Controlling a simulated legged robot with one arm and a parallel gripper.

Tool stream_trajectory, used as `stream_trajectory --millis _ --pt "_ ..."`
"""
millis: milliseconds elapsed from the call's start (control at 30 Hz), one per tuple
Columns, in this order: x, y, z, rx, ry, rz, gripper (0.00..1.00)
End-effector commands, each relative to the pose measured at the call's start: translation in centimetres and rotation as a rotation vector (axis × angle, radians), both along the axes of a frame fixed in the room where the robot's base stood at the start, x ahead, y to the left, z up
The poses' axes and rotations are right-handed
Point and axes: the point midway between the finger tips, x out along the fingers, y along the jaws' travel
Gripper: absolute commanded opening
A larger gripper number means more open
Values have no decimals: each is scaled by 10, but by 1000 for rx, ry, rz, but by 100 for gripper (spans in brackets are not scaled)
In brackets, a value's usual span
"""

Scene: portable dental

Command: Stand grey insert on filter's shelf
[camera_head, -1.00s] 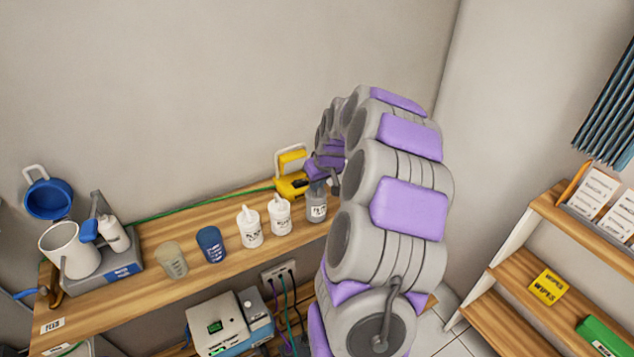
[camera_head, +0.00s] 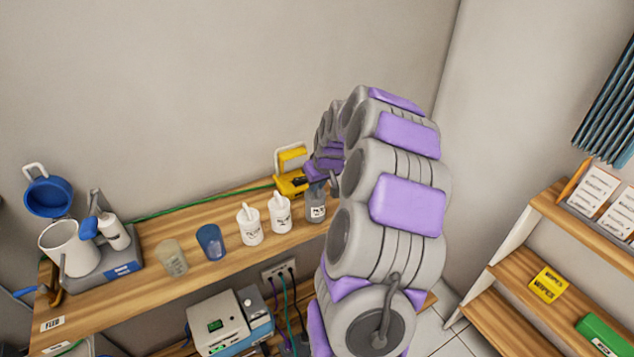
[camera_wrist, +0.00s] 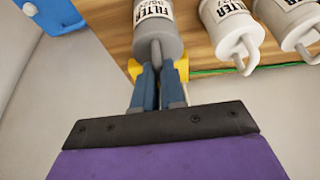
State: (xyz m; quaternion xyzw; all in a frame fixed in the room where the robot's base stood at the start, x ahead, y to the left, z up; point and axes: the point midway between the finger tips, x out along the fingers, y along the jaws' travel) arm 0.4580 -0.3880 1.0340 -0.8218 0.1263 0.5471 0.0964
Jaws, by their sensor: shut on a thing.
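The grey insert (camera_head: 316,208) is a small grey bottle-shaped piece with a white label, at the right end of the row on the wooden shelf (camera_head: 150,213). In the wrist view the grey insert (camera_wrist: 158,40) shows a label reading FILTER and a narrow spout. My gripper (camera_wrist: 158,75) has its two blue fingers shut on that spout. In the head view my gripper (camera_head: 318,178) is above the insert, partly hidden by my arm. The insert looks upright at shelf level; whether its base touches the wood cannot be told.
Two white bottles (camera_head: 250,226) (camera_head: 280,213) stand close left of the insert. A yellow item (camera_head: 290,183) is just behind it. A blue cup (camera_head: 210,242) and a beige cup (camera_head: 171,258) stand farther left. A stepped wooden rack (camera_head: 530,270) is at right.

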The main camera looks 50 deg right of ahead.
Motion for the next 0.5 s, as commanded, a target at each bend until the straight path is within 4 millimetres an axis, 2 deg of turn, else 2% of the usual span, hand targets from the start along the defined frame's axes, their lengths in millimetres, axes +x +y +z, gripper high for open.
stream_trajectory --millis 367,400,500 --pt "0 0 -4 0 0 0 0" --pt "0 0 -4 0 0 0 11" --pt "0 0 -4 1 1 0 21"
